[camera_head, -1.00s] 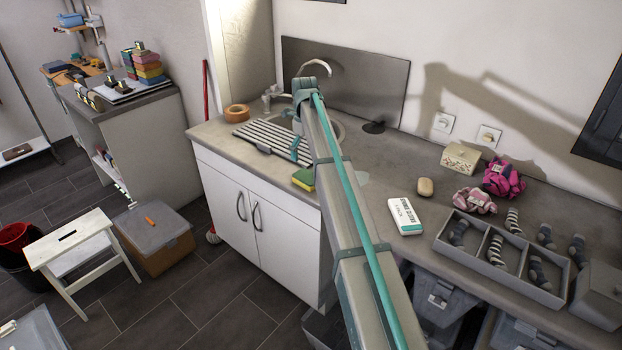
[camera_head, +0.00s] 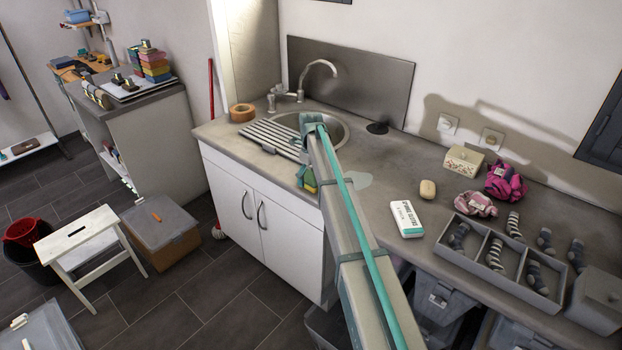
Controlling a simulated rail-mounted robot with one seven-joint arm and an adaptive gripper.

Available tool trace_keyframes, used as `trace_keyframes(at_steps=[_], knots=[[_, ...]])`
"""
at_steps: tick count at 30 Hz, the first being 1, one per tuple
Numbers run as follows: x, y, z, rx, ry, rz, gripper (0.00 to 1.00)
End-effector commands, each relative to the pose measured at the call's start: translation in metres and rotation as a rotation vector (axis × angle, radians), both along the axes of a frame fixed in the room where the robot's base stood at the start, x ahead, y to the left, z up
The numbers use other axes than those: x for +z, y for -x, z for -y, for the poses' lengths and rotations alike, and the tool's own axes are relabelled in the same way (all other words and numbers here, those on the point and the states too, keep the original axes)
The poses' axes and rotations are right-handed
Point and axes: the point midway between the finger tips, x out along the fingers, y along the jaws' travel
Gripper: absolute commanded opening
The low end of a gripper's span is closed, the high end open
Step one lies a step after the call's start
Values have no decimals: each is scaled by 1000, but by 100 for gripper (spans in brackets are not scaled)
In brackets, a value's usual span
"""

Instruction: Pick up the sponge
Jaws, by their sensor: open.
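The sponge (camera_head: 311,187), yellow and green, lies on the counter near its front edge, left of my arm and in front of the sink. My arm hides part of it. My gripper (camera_head: 302,176) is low beside the sponge; one teal finger shows at the sponge's left end, and the rest is hidden behind my arm. It is open. I cannot tell whether the finger touches the sponge.
A striped drying rack (camera_head: 268,138) and the sink (camera_head: 335,128) lie behind the sponge. A white box (camera_head: 406,219), a soap bar (camera_head: 428,189) and a divided sock tray (camera_head: 497,268) stand to the right. The counter between sponge and white box is mostly clear.

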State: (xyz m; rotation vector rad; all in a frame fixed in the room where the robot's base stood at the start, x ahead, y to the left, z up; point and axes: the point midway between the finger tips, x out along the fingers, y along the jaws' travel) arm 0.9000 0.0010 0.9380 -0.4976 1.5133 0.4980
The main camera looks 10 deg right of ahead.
Motion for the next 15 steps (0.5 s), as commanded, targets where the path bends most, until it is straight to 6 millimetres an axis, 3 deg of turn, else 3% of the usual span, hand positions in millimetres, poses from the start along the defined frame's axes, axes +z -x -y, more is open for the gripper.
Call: trace_keyframes(at_steps=[9,15], knots=[[-8,0,0,0,0,1,97],[-8,0,0,0,-1,1,65]])
